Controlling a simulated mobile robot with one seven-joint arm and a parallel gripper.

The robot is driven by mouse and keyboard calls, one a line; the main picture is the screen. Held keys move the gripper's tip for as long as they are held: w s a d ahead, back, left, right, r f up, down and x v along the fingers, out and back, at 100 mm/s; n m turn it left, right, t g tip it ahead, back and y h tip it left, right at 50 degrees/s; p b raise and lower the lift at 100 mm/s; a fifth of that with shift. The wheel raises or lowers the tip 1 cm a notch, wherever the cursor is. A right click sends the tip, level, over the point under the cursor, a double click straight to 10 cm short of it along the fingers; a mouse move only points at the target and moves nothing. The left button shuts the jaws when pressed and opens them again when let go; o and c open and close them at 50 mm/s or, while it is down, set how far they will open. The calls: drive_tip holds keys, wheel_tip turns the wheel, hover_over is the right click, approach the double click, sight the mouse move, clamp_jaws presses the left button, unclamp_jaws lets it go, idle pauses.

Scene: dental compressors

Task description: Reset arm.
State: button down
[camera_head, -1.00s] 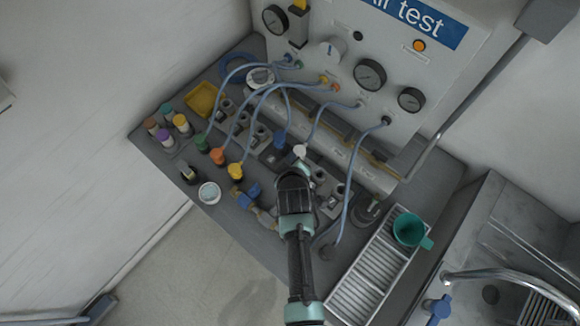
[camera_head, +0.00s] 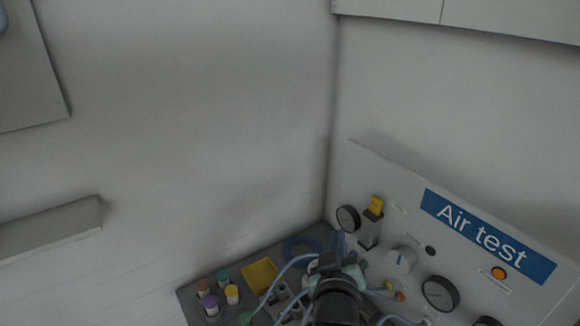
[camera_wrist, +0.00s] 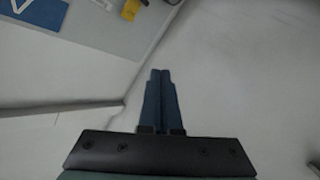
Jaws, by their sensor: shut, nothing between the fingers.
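My gripper (camera_wrist: 160,72) shows in the wrist view with its two dark blue fingers pressed together and nothing between them. It points at bare pale wall, with the panel's corner at the upper left. In the head view my arm rises at the bottom middle, in front of the bench and the lower left part of the Air test panel (camera_head: 462,238). My fingertips cannot be made out in the head view.
On the bench, a yellow tray (camera_head: 260,277) and several capped vials (camera_head: 232,295) stand left of my arm. Blue hoses (camera_head: 290,268) run close beside it. Gauges (camera_head: 440,293) and a knob (camera_head: 400,260) stick out of the panel. The wall above is clear.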

drive_tip(key=s+a+r+m+t+b, duration=0.1)
drive_tip(key=a+r+t, duration=0.1)
drive_tip(key=r, duration=0.7)
drive_tip(key=s+a+r+t, duration=0.1)
drive_tip(key=r+t, duration=0.1)
drive_tip(key=r, duration=0.6)
drive_tip(key=s+a+r+m+t+y+b, duration=0.1)
drive_tip(key=s+a+r+t, duration=0.2)
drive_tip(key=s+r, duration=0.6)
drive_tip(key=s+a+r+m+t+y+b, duration=0.1)
drive_tip(key=s+a+r+t, duration=0.2)
drive_tip(key=s+r, duration=0.6)
wheel_tip(320, 180, up, 6)
drive_tip(key=shift+m+t+y, duration=0.3)
drive_tip(key=shift+m+t, duration=0.1)
drive_tip(key=shift+t, duration=0.4)
drive_tip(key=shift+f, duration=0.1)
